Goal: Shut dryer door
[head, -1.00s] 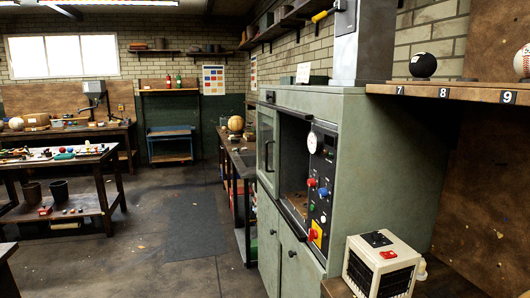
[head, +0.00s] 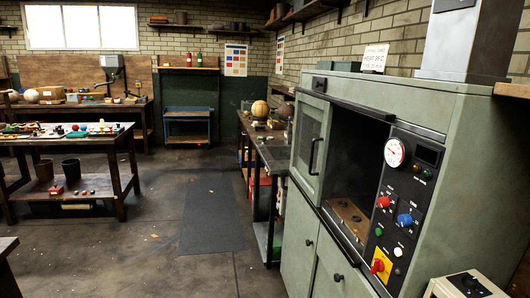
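The dryer is a grey-green cabinet (head: 460,120) at the right of the view. Its door (head: 309,130) has a window panel and a dark upright handle (head: 315,156), and stands at the left of the front. The dark chamber opening (head: 352,150) to its right is uncovered, with a brown perforated floor (head: 350,217) inside. I cannot tell whether the door slides or swings. My gripper is not in view.
A control panel (head: 398,195) with a gauge and coloured knobs is right of the opening. A cream box (head: 465,285) stands low at the right front. A workbench (head: 268,152) extends beyond the dryer. Floor with a dark mat (head: 212,215) is clear at centre; a table (head: 125,180) stands left.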

